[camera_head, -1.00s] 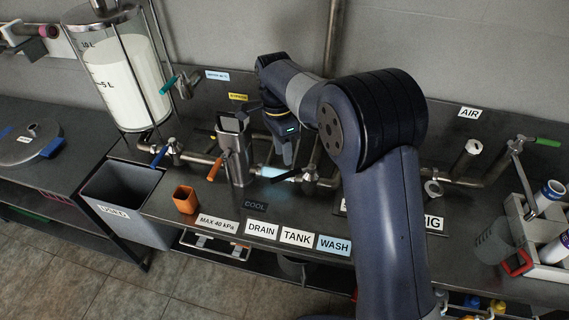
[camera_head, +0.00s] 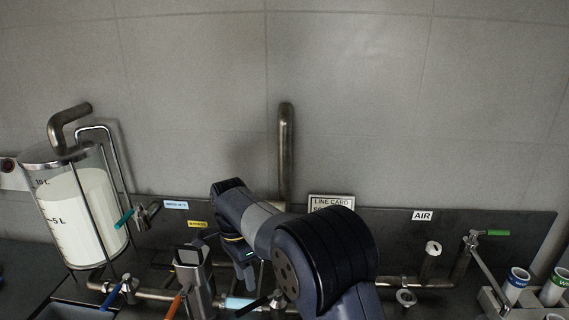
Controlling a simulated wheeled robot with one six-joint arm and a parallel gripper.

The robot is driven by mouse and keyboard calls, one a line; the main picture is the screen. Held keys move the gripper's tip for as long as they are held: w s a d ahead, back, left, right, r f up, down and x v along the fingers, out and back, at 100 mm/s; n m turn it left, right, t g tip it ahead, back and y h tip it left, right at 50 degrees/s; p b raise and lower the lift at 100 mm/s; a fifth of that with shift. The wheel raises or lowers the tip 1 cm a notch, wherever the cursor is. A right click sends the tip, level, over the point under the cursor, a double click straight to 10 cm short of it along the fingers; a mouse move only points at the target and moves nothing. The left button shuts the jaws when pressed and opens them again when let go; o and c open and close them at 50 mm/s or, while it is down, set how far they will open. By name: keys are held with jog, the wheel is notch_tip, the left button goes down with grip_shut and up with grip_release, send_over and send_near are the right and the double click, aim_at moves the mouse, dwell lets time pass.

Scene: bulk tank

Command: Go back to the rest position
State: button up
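My arm reaches in from the bottom of the view, and its dark links hide part of the pipework. My gripper (camera_head: 246,272) hangs pointing down over the bench pipes, just right of an upright metal vessel (camera_head: 191,278). Its fingertips are small and dark, and I cannot tell whether they are apart or hold anything. A pale blue section of pipe (camera_head: 238,302) lies just below it.
A glass tank (camera_head: 80,215) of white liquid stands at left, with a teal-handled valve (camera_head: 125,217). A blue-handled valve (camera_head: 112,294) and an orange handle (camera_head: 173,306) are low in view. At right are the AIR label (camera_head: 423,215), a green handle (camera_head: 497,233) and a bottle rack (camera_head: 492,302).

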aim_at(253, 308)
jog(key=f, duration=0.2)
jog(key=s+f, duration=0.1)
jog(key=f, duration=0.2)
jog(key=d+f, duration=0.1)
jog(key=f, duration=0.1)
jog(key=shift+s+f, duration=0.15)
jog(key=shift+f, duration=0.25)
jog(key=shift+s, duration=0.1)
jog(key=shift+r, duration=0.1)
notch_tip(253, 308, up, 10)
jog(key=w+a, duration=0.1)
jog(key=w, duration=0.1)
jog(key=f, duration=0.3)
jog(key=s+f, duration=0.1)
jog(key=f, duration=0.2)
jog(key=d+f, duration=0.1)
jog(key=f, duration=0.3)
jog(key=shift+s+p, duration=0.3)
jog(key=shift+s, duration=0.1)
jog(key=shift+s+f+n, duration=0.1)
jog(key=shift+f+n, duration=0.05)
jog(key=shift+n, duration=0.15)
jog(key=shift+s+d+n+b, duration=0.2)
jog(key=shift+n+b, duration=0.1)
